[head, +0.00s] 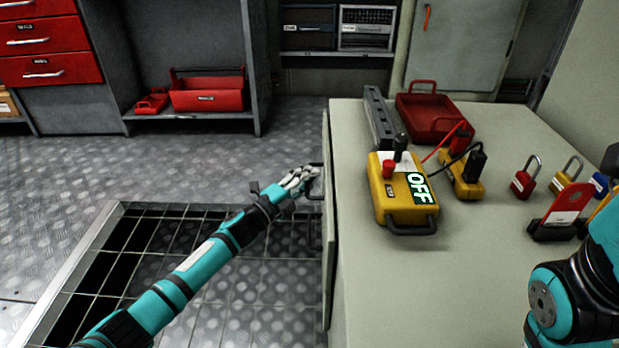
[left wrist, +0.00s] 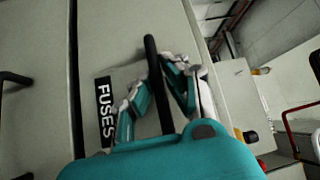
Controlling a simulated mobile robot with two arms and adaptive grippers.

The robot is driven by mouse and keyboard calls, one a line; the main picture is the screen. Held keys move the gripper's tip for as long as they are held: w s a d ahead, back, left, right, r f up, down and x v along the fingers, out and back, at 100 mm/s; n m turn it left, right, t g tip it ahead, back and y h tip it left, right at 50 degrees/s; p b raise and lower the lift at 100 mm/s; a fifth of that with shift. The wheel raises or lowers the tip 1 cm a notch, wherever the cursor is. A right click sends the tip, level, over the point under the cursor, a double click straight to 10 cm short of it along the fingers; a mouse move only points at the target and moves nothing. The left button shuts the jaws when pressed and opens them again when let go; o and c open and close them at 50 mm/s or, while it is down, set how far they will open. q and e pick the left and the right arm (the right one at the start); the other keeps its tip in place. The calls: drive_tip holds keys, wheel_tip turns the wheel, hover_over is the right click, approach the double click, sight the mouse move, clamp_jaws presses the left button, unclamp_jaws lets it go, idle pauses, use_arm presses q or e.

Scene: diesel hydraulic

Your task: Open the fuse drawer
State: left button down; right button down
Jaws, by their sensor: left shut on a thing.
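The fuse drawer (left wrist: 125,82) has a pale grey front with a black FUSES label (left wrist: 105,108) in the left wrist view. Its front shows edge-on at the left side of the bench in the head view (head: 328,225). Its handle is a black bar (left wrist: 151,48). My left gripper (head: 303,179) is shut on this handle, with a finger on each side of the bar in the left wrist view (left wrist: 160,88). I cannot tell if the drawer stands out from the cabinet. My right arm shows at the lower right; its gripper is out of view.
The bench top (head: 450,290) carries a yellow tester (head: 393,215) marked OFF, a yellow meter (head: 463,185), a red tray (head: 415,112) and several padlocks. A floor grating (head: 200,270) lies under my left arm. Open floor lies left of the bench.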

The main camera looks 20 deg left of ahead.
use_arm(q)
drive_tip(key=s+a, duration=0.3)
drive_tip(key=a, duration=0.7)
drive_tip(key=s+a, duration=0.3)
drive_tip(key=a, duration=0.8)
drive_tip(key=shift+s+f, duration=0.15)
drive_tip(key=shift+f, duration=0.2)
drive_tip(key=c, duration=1.4)
unclamp_jaws()
drive_tip(key=shift+a+r, duration=0.1)
drive_tip(key=v, duration=1.2)
drive_tip(key=shift+r, duration=0.15)
